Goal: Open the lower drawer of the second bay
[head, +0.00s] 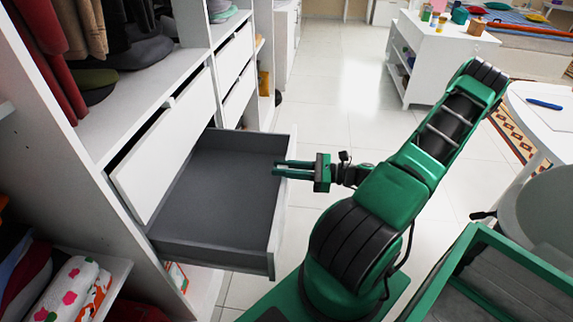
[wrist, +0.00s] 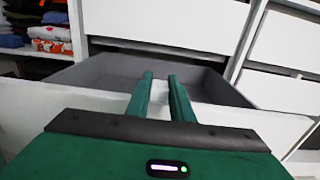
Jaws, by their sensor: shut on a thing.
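The lower drawer (head: 215,190) of the bay with hanging clothes is pulled far out, and its grey inside looks empty. Its white front panel (head: 277,232) also shows in the wrist view (wrist: 40,100). My gripper (head: 279,168) is shut on the top edge of this front panel, its green fingers reaching over it toward the inside. The fingers also show in the wrist view (wrist: 160,76). The exact contact is partly hidden by the fingers.
Another bay with white drawers (head: 236,58) stands farther back, its drawers shut. Folded clothes (head: 75,285) lie on a low shelf at the near left. A white shelf unit (head: 435,60) and a round table (head: 545,110) stand to the right. The tiled floor between is clear.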

